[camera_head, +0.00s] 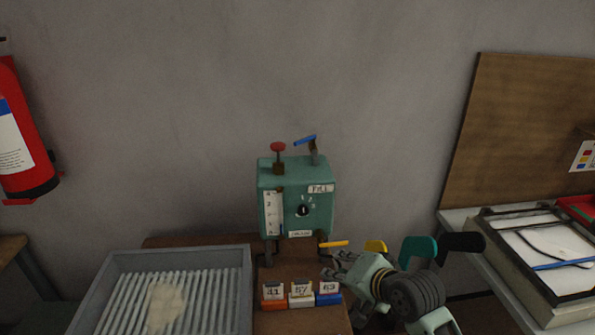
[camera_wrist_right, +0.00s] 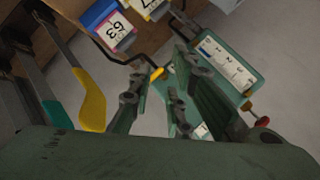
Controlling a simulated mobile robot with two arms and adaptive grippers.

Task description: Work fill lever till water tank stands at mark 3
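A green tank box (camera_head: 277,208) stands at the back of the brown bench. Its white gauge strip (camera_head: 270,212) carries numbers; I cannot make out the water level. A blue-handled lever (camera_head: 305,140) rises from its top right, above a label that seems to read FILL. A yellow-tipped handle (camera_head: 334,244) sticks out at its lower right. My right gripper (camera_head: 345,268) is just below and right of that handle, its fingers apart and empty. In the right wrist view the gauge (camera_wrist_right: 228,62) and yellow tip (camera_wrist_right: 157,74) show beyond the open fingers (camera_wrist_right: 158,98). My left gripper is out of view.
A red-topped plunger (camera_head: 277,148) and a black dial (camera_head: 303,211) are on the box. Numbered coloured blocks (camera_head: 300,298) sit before it. A ribbed grey tray (camera_head: 240,280) is at left. Yellow, teal and black handles (camera_head: 420,248) stand by my right arm.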

